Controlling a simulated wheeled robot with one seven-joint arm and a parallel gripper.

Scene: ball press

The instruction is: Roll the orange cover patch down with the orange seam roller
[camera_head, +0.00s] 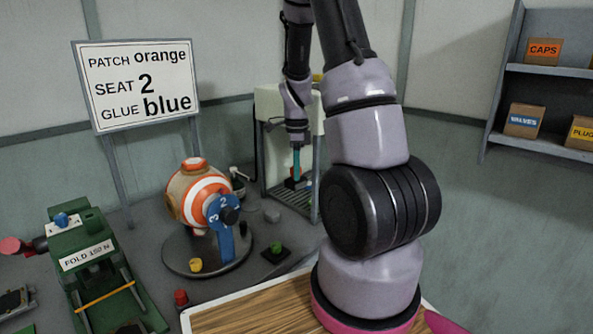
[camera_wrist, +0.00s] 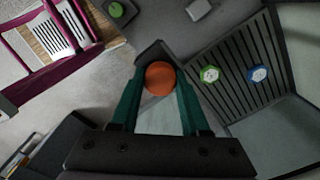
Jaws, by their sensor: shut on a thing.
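My gripper (camera_head: 296,172) points down at the front of the pale rack at the back. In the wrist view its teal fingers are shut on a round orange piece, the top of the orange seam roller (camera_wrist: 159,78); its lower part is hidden. A dark block lies just beyond it. The tan ball (camera_head: 183,190) with orange and white rings sits on a dark round base (camera_head: 178,256), behind a blue numbered arm (camera_head: 222,243). I cannot tell which orange area on the ball is the cover patch. My gripper is well apart from the ball.
A green-topped piece (camera_wrist: 209,74) and a blue-topped piece (camera_wrist: 257,74) stand on the slatted shelf (camera_wrist: 232,100). A sign (camera_head: 140,85) reads patch orange, seat 2, glue blue. A green press (camera_head: 92,270) stands at left. A wooden board (camera_head: 250,315) lies in front.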

